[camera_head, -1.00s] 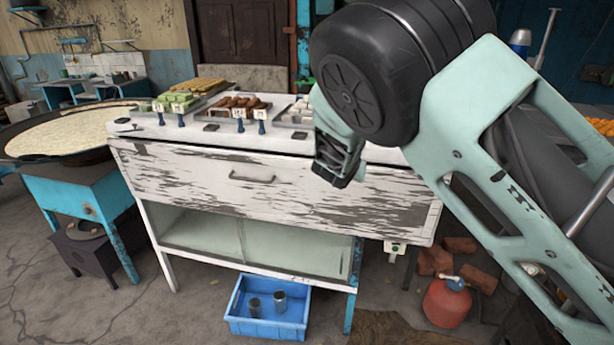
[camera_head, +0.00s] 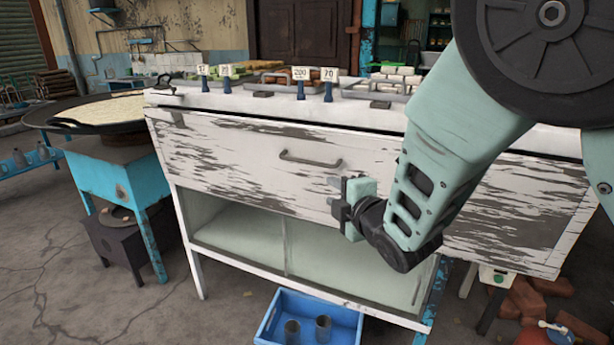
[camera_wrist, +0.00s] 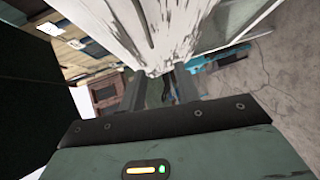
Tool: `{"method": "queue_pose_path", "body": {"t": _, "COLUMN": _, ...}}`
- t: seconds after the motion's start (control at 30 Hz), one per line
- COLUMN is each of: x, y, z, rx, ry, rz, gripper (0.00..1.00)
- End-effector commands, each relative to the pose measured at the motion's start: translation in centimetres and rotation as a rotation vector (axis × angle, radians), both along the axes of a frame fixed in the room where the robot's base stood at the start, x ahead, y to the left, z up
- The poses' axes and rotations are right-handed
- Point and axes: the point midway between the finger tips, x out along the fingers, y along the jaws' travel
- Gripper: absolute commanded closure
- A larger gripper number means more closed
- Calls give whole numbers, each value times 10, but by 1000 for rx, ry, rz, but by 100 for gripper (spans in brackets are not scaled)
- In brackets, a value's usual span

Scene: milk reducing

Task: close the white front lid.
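The white front lid (camera_head: 255,150) is a long panel with worn, flaking paint and a grey handle (camera_head: 310,161). It spans the cabinet's front, above an open lower shelf; I cannot tell how far it tilts out. My gripper (camera_head: 337,199) is in front of the lid, right of and below the handle, with its fingers pointing left. In the wrist view, the fingers of my gripper (camera_wrist: 161,88) stand apart with nothing held. The lid (camera_wrist: 125,28) reaches down close to the fingertips there; contact is unclear. My arm hides part of the lid's right half.
Food trays with price signs (camera_head: 301,75) stand on the cabinet top. A blue crate (camera_head: 262,328) with metal cups lies on the floor below. A large round pan (camera_head: 100,112) on a blue stand is at the left. Bricks (camera_head: 535,300) lie at the lower right.

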Motion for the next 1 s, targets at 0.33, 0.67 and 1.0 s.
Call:
{"method": "queue_pose_path", "body": {"t": 0.33, "x": 16, "y": -3, "z": 7, "rx": 48, "ry": -76, "rz": -63, "gripper": 67}}
{"method": "queue_pose_path", "body": {"t": 0.67, "x": 76, "y": 25, "z": 2, "rx": 48, "ry": -74, "rz": -62, "gripper": 67}}
{"method": "queue_pose_path", "body": {"t": 1.0, "x": 134, "y": 52, "z": -3, "rx": 48, "ry": -72, "rz": -62, "gripper": 67}}
